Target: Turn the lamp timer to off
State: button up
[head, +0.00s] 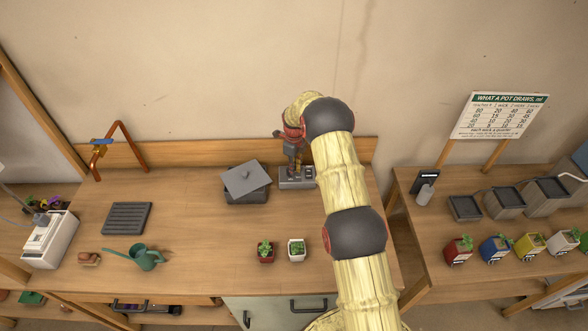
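A small grey box (306,183) with small dark and light details on its face sits at the back of the wooden bench. It may be the lamp timer, but no label is readable and its setting cannot be made out. My gripper (293,170) points down over the left part of this box, at or just above it. I cannot tell whether it touches. The fingers are small and dark here, and whether they are open or shut does not show. My gripper and arm hide part of the box.
A dark lidded tray (246,184) stands just left of the box. Two small potted plants (297,250) stand in front. A green watering can (145,257), black slotted tray (127,218) and white machine (48,240) are left. The right bench holds a dark device (427,181) and several colored pots.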

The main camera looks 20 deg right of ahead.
grip_shut()
jog(key=shift+n, duration=0.3)
jog(key=n+b, duration=0.1)
jog(key=n, duration=0.2)
jog(key=n+b, duration=0.1)
jog(key=shift+w+d+n+b, duration=0.25)
jog(key=shift+w+n+b, duration=0.05)
jog(key=shift+w+b, duration=0.05)
jog(key=n, duration=0.1)
jog(key=n+b, duration=0.1)
jog(key=n, duration=0.1)
jog(key=shift+w+n, duration=0.25)
jog(key=shift+n, duration=0.05)
jog(key=n, duration=0.1)
jog(key=n+b, duration=0.1)
jog(key=n, duration=0.1)
jog(key=shift+w, duration=0.3)
jog(key=n, duration=0.4)
jog(key=w+n, duration=0.1)
jog(key=n, duration=0.2)
jog(key=shift+a+b, duration=0.15)
jog(key=shift+b, duration=0.25)
jog(key=n, duration=0.5)
jog(key=shift+w+a, duration=0.2)
jog(key=shift+a, duration=0.1)
jog(key=shift+r, duration=0.1)
